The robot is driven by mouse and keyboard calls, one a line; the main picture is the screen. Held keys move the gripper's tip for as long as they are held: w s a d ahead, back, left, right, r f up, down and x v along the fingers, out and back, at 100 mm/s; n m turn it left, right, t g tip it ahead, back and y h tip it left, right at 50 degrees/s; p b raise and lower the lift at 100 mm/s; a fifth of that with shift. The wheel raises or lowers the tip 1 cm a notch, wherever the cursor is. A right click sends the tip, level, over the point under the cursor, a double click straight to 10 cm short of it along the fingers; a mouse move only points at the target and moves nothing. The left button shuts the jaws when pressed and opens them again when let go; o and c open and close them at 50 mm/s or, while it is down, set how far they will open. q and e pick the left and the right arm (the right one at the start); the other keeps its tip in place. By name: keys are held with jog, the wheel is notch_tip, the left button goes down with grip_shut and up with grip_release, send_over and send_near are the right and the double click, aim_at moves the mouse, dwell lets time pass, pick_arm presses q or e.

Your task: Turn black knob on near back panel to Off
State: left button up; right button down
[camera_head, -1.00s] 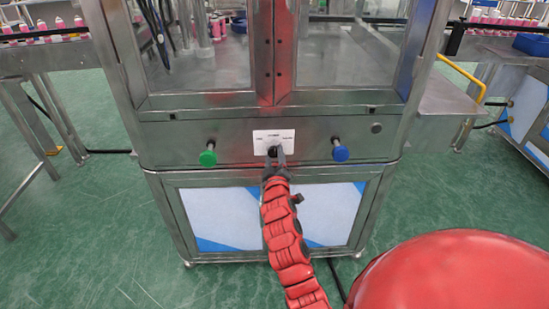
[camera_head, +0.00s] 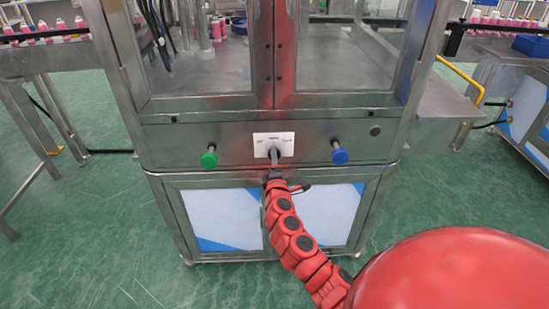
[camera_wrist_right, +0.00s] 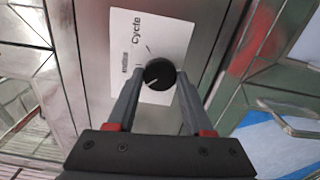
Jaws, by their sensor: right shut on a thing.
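The black knob (camera_wrist_right: 159,72) sits on a white label plate (camera_head: 286,139) on the machine's steel panel. In the right wrist view it has a light pointer line toward the lower left, and the plate (camera_wrist_right: 132,42) shows printed words, "Cycle" among them. My right gripper (camera_head: 274,158) is at the knob, with one finger on each side of it, shut on it. In the head view the fingers overlap edge-on and hide most of the knob. My left gripper is not in view.
A green button (camera_head: 209,157) sticks out left of the plate and a blue button (camera_head: 339,153) right of it. A yellow rail (camera_head: 464,76) stands at the right. Conveyors with pink-and-white cans (camera_head: 70,29) flank the machine. The green floor in front is open.

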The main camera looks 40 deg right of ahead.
jog(key=shift+n, duration=0.5)
jog(key=shift+c, duration=1.5)
grip_release()
jog(key=shift+s, duration=0.1)
jog(key=v, duration=1.7)
jog(key=shift+a, duration=0.2)
jog(key=shift+f, duration=0.1)
